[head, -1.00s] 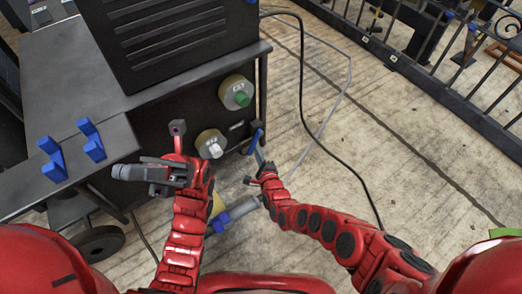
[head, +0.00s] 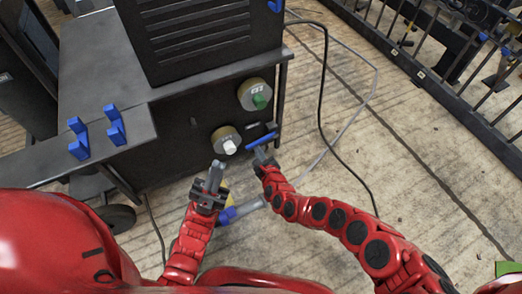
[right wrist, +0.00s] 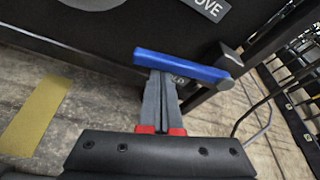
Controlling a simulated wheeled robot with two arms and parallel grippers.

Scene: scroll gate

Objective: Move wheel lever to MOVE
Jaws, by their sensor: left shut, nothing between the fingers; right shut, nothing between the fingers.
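The wheel lever, a blue bar (head: 262,141), sits low at the right end of the cart's dark front panel and lies at a shallow slant. In the right wrist view the blue bar (right wrist: 180,66) crosses just beyond my fingertips, near a grey label (right wrist: 208,8) reading "OVE", its start cut off. My right gripper (head: 259,153) is shut, its tips (right wrist: 160,76) at the bar's underside, seemingly touching, with nothing between them. My left gripper (head: 216,166) is shut and empty, pointing up below the pale-knobbed dial.
A pale-knobbed dial (head: 226,141) and a green-knobbed dial (head: 256,95) are on the panel. Blue brackets (head: 114,125) stand on the side shelf. Cables (head: 324,115) cross the floor right of the cart. A metal fence (head: 445,75) runs at the right.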

